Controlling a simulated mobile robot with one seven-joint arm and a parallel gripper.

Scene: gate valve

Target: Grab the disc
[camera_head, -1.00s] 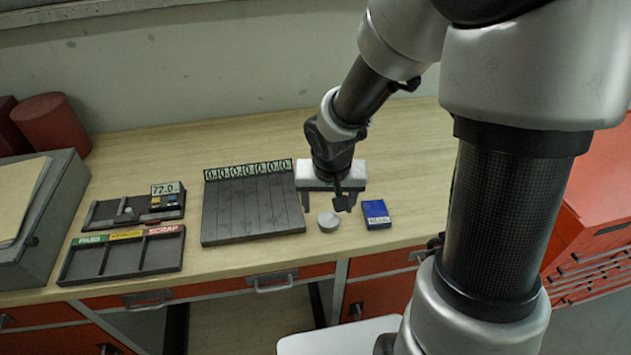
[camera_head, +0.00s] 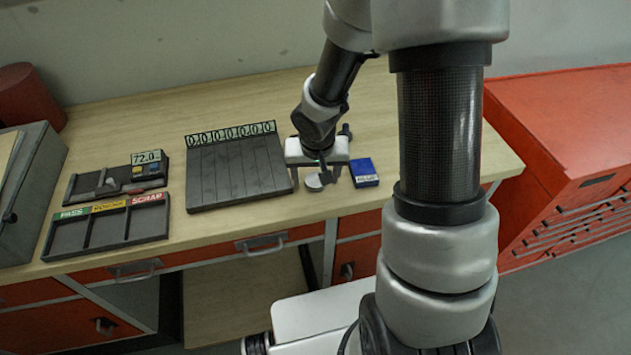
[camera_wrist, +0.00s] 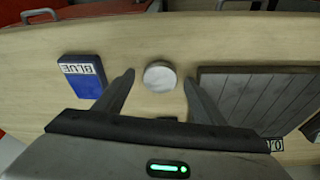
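The disc (camera_head: 314,181) is a small, round, pale grey piece lying on the wooden bench near its front edge. In the wrist view the disc (camera_wrist: 160,76) lies just beyond and between my fingertips, with gaps on both sides. My gripper (camera_head: 315,178) is low over the bench, right at the disc in the head view. In the wrist view my gripper (camera_wrist: 158,75) is open, with its two dark fingers spread apart and nothing held. Part of the disc's far side is covered by my gripper in the head view.
A blue box (camera_head: 364,172) stands close right of the disc. A dark slatted board (camera_head: 237,172) with number labels lies to the left. A tray (camera_head: 107,226) labelled PASS and SCRAP and a gauge block (camera_head: 116,180) lie further left. A red cabinet (camera_head: 570,150) stands at right.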

